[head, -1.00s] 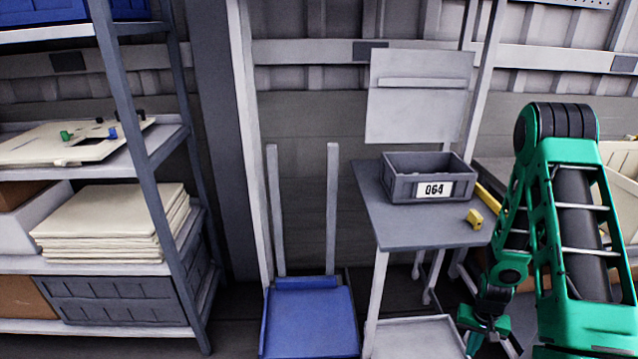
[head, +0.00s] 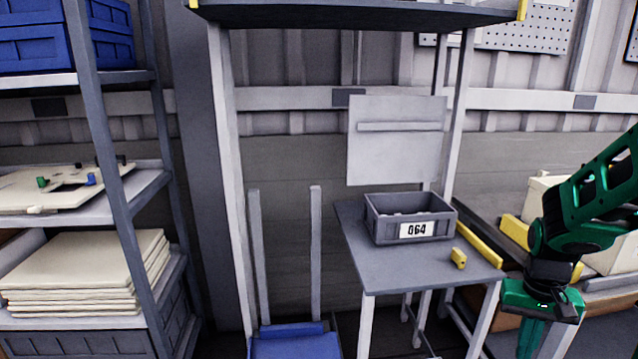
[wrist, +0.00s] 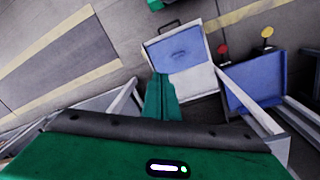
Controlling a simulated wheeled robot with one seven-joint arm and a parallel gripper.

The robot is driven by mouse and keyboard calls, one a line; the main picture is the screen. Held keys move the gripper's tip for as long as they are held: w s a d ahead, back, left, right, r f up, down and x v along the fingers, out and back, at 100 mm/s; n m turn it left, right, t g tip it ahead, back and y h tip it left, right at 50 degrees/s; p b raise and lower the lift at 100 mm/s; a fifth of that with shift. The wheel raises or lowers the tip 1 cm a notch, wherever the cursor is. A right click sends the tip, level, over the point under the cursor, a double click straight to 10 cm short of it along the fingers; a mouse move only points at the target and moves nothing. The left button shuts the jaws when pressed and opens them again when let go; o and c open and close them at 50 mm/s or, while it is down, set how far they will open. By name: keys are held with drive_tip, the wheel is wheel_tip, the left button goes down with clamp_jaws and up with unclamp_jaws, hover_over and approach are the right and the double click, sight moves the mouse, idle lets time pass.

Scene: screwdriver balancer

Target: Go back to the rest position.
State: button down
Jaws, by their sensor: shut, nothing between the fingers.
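My gripper shows in the wrist view (wrist: 160,88) as green fingers closed together, with nothing between them. In the head view my green arm comes in from the right edge, and its wrist points down at the lower right, in front of the table's right side. The fingertips are cut off by the bottom edge there. A grey bin labelled 064 (head: 412,222) stands upright on the grey table (head: 385,268). A small yellow object (head: 458,258) lies on the table to the right of the bin. My gripper is apart from both.
A shelf rack (head: 105,150) with blue crates and stacked pale panels stands at the left. A blue seat-like surface (head: 295,345) is left of the table. Boxes (head: 545,195) on a bench are behind my arm. The wrist view shows floor with yellow stripes (wrist: 45,45).

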drive_tip(key=s+a+r, duration=0.2)
drive_tip(key=s+r, duration=0.2)
drive_tip(key=s, duration=0.2)
drive_tip(key=s+a+r+y, duration=0.1)
drive_tip(key=s+a+r, duration=0.1)
drive_tip(key=s+r, duration=0.3)
drive_tip(key=shift+s+a, duration=0.35)
drive_tip(key=shift+s, duration=0.75)
drive_tip(key=shift+a, duration=0.1)
